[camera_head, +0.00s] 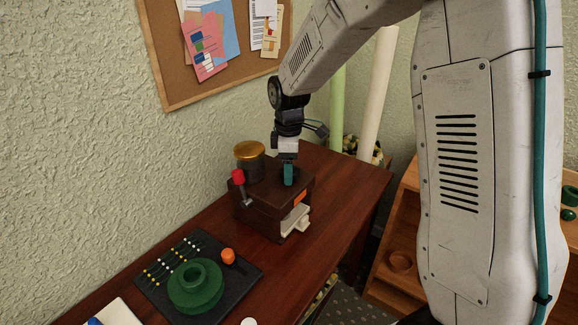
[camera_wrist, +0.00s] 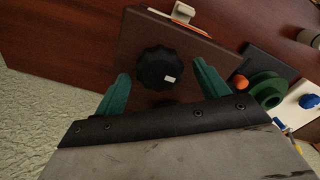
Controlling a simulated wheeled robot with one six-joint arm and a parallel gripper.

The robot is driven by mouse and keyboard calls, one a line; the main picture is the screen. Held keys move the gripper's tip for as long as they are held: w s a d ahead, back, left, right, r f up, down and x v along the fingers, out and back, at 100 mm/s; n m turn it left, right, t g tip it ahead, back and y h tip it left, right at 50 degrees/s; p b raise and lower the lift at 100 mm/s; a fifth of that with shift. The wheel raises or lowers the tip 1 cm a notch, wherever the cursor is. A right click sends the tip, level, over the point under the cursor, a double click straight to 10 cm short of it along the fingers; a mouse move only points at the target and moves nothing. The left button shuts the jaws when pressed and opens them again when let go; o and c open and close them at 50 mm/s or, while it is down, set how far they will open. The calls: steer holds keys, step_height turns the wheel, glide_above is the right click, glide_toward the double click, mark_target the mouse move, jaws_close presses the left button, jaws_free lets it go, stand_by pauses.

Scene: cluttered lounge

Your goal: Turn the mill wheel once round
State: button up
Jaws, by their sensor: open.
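The mill is a dark brown box (camera_head: 262,214) on the table, with a brass-lidded dark jar (camera_head: 250,160) and a red-tipped lever (camera_head: 238,178) on it. In the wrist view the box top (camera_wrist: 205,50) carries a black scalloped wheel (camera_wrist: 155,66) with a small white mark. My gripper (camera_head: 288,180) is over the right part of the box, pointing down. In the wrist view its green fingers (camera_wrist: 160,78) are apart on either side of the wheel, with visible gaps. In the head view the fingers hide most of the wheel.
A black mat (camera_head: 240,277) with a green ring-shaped part (camera_head: 195,286), an orange knob (camera_head: 228,256) and rows of small pins lies at the front left. A white ledge (camera_head: 294,221) sticks out of the box's right side. The table (camera_head: 335,205) is bare to the right.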

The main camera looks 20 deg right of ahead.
steer(key=shift+f, duration=0.15)
steer(key=c, duration=1)
steer(key=shift+o, duration=0.2)
steer(key=shift+m, duration=0.3)
steer(key=m, duration=0.5)
steer(key=shift+w, duration=0.1)
steer(key=m, duration=0.5)
steer(key=shift+d+m, duration=0.1)
steer(key=shift+m, duration=0.3)
steer(key=m, duration=0.5)
steer(key=shift+d+m, duration=0.15)
steer(key=shift+m, duration=2.55)
